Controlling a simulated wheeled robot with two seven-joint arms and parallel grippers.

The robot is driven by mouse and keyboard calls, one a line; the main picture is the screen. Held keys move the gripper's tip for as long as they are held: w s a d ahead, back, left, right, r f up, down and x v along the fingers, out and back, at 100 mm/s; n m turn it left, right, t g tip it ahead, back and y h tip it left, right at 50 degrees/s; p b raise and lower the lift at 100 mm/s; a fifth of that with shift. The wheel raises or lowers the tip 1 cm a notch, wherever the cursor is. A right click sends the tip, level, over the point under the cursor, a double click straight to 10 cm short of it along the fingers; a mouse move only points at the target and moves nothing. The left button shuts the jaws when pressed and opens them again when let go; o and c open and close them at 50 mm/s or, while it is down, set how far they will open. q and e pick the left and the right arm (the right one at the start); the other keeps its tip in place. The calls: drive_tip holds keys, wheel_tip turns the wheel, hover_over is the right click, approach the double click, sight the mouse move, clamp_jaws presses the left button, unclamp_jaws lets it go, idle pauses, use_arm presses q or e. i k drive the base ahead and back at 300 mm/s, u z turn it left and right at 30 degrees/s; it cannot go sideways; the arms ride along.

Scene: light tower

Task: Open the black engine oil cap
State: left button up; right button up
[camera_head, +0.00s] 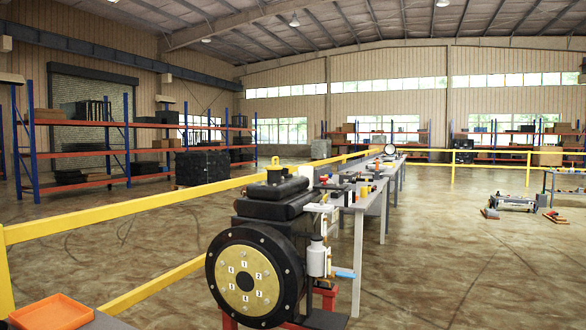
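A black engine (275,208) stands in the middle foreground on a red stand (327,299). Its near face carries a large round black housing (291,265) with a gold disc (246,280) marked with small numbered labels. A yellow part (276,171) sits on top of the engine. I cannot tell for sure which part is the black oil cap; dark parts blend together on the engine's top. A pale bottle-like part (317,258) is on its right side. Neither of my grippers is in view.
A long grey workbench (361,207) with tools runs back behind the engine. Yellow railings (130,207) cross the left. An orange tray (50,312) lies at the bottom left. Shelves line the walls. Floor is open at the right, with equipment (505,203) farther off.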

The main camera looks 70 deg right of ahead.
sight(272, 167)
drive_tip(key=z, duration=0.45)
drive_tip(key=k, duration=0.1)
drive_tip(key=z, duration=0.75)
